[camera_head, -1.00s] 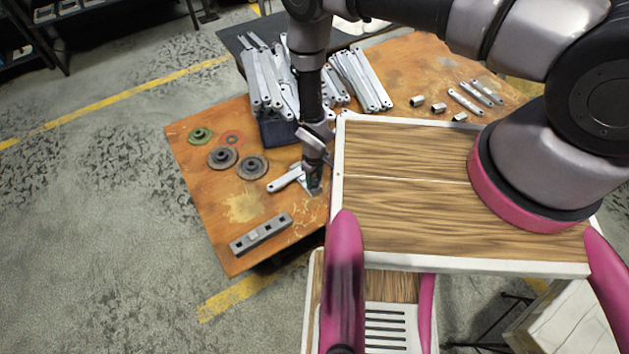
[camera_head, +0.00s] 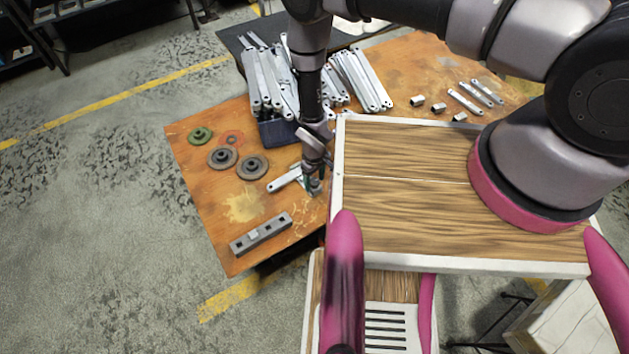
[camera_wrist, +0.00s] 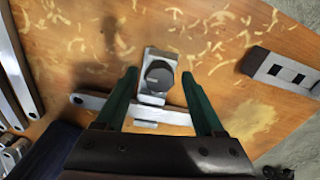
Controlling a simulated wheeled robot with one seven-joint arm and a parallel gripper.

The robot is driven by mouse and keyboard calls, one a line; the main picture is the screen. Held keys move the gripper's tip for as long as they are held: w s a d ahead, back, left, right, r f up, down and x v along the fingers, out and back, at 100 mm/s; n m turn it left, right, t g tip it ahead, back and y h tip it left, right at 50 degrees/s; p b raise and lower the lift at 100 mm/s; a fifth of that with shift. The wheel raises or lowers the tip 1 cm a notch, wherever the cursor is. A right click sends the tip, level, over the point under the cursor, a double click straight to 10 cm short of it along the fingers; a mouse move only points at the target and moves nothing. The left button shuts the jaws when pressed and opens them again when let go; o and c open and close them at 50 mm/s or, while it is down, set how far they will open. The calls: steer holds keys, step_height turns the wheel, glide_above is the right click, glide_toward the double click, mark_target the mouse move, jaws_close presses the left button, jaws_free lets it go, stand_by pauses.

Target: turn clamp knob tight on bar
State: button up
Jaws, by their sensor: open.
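The clamp knob (camera_wrist: 160,74) is a round dark grey knob on a light metal clamp body (camera_wrist: 153,98) in the wrist view. The clamp sits at the bar (camera_wrist: 168,115), a flat pale metal strip on the table. My gripper (camera_wrist: 163,80) is open, with one green finger on each side of the knob and a gap to both. In the head view my gripper (camera_head: 312,186) points down over the clamp and hides most of it. The bar's left end (camera_head: 281,184) shows beside it.
Pale brackets (camera_head: 268,82) are piled in a dark bin (camera_head: 277,133) behind the gripper. Grinding discs (camera_head: 222,158) lie to the left. A grey block with square holes (camera_head: 260,233) lies near the front edge. My wooden-topped base is close on the right.

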steer(key=n, duration=0.5)
steer(key=shift+n, duration=0.3)
steer(key=n, duration=0.3)
steer(key=shift+n, duration=0.4)
steer(key=n, duration=0.8)
jaws_close()
